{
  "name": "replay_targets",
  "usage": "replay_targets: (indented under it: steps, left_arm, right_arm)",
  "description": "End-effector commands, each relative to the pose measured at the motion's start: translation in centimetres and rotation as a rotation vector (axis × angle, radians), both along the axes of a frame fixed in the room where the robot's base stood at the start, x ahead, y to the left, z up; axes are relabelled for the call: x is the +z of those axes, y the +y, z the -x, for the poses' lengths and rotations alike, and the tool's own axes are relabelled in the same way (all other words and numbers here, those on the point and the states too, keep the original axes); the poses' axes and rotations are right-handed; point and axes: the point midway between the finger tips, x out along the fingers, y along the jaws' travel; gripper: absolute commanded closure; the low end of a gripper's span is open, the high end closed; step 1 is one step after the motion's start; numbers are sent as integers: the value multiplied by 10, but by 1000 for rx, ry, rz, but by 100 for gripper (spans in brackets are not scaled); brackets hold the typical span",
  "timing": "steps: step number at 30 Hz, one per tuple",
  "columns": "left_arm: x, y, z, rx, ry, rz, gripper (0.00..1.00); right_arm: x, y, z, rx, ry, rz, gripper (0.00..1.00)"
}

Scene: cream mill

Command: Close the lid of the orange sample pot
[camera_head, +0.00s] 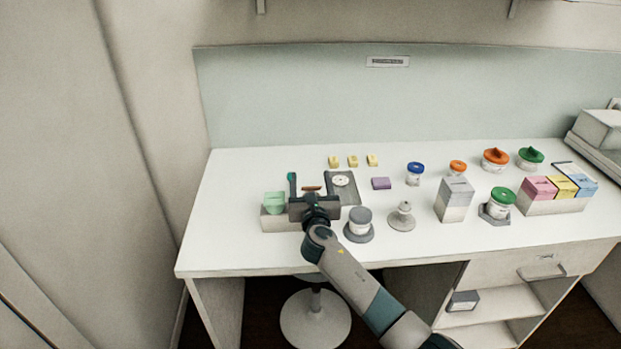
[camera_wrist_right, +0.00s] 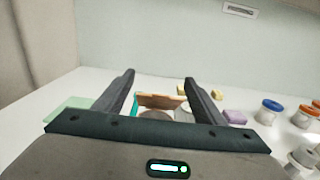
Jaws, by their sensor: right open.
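The orange sample pot's lid (camera_head: 312,188) shows as a small orange strip between the fingers of my right gripper (camera_head: 311,177). In the right wrist view the orange lid (camera_wrist_right: 160,101) stands raised and tilted, beyond the palm and between the two spread fingers of my right gripper (camera_wrist_right: 160,76). The pot's body is mostly hidden behind my gripper; I cannot tell whether a finger touches the lid. My right gripper is open. My left gripper is not in view.
A green block (camera_head: 274,203) is close on the left and a grey tray with a white disc (camera_head: 342,181) close on the right. A grey-lidded jar (camera_head: 359,222) stands right of my wrist. Yellow blocks (camera_head: 352,161) lie behind. Lidded pots (camera_head: 495,159) stand farther right. The table's left end is clear.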

Motion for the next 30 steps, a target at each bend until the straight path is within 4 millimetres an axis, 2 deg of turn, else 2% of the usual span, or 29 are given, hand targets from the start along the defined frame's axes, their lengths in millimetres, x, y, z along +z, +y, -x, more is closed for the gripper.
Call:
replay_targets:
  steps: [5, 14, 19, 20, 26, 30]
  left_arm:
    - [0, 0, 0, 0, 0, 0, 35]
    - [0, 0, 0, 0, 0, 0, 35]
    - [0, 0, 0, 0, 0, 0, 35]
    - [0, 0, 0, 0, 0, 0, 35]
    - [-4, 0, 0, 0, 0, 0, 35]
    - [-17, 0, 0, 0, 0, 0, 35]
  right_arm:
    - [0, 0, -8, 0, 0, 1, 36]
    - [0, 0, -8, 0, 0, 0, 36]
    - [0, 0, -8, 0, 1, 0, 74]
    - [0, 0, -8, 1, 1, 0, 77]
    - [-2, 0, -8, 1, -5, 0, 77]
    - [-5, 0, -8, 1, -28, 0, 77]
